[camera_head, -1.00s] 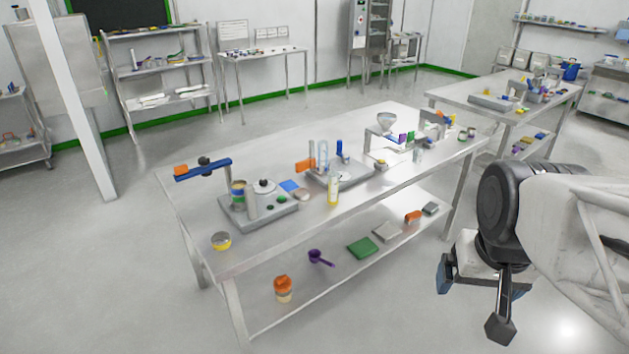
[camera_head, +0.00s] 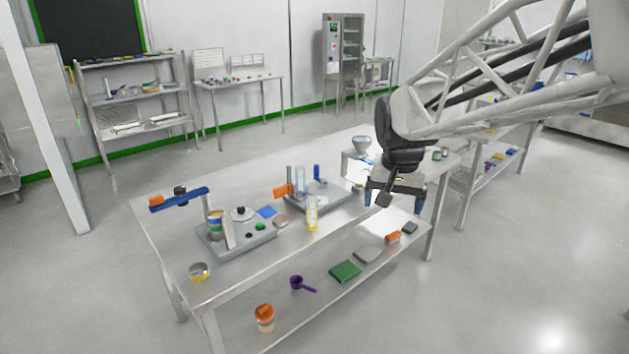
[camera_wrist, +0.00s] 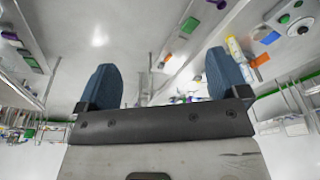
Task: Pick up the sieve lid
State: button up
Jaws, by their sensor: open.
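A round pale lid-like piece with a dark knob (camera_head: 242,213) sits on a grey base plate (camera_head: 250,242) on the left part of the near table. It looks like the sieve lid, but I cannot be sure at this size. My gripper (camera_head: 394,200) is over the right part of the same table, well to the right of that piece and apart from it. In the wrist view my gripper (camera_wrist: 162,78) shows two blue fingers spread apart with nothing between them.
A yellow-labelled bottle (camera_head: 312,213) and a grey stand with a clear tube (camera_head: 300,180) lie between. The lower shelf (camera_head: 322,305) holds several items.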

jog(key=w+a+f+m, duration=0.1)
jog(key=w+a, duration=0.2)
jog(key=w, duration=0.4)
jog(key=w+a+f, duration=0.2)
jog(key=w+a, duration=0.2)
jog(key=w, duration=0.3)
jog(key=m, duration=0.3)
send_over(280, 218)
jog(key=s, duration=0.1)
jog(key=shift+g+h, duration=0.3)
jog(key=shift+g, duration=0.1)
notch_tip(280, 218, down, 24)
jog(key=shift+s+a+f, duration=0.1)
jog(key=shift+f, duration=0.05)
jog(key=shift+a+f, duration=0.25)
jog(key=shift+w+d+f, duration=0.1)
jog(key=shift+w+f, duration=0.05)
jog(key=shift+f, duration=0.5)
jog(key=shift+w+f, duration=0.1)
jog(key=shift+f, duration=0.55)
jog(key=shift+w+d+f, duration=0.15)
jog(key=shift+f, duration=1.15)
jog(key=shift+w+d+f, duration=0.1)
jog(key=shift+f, duration=1.2)
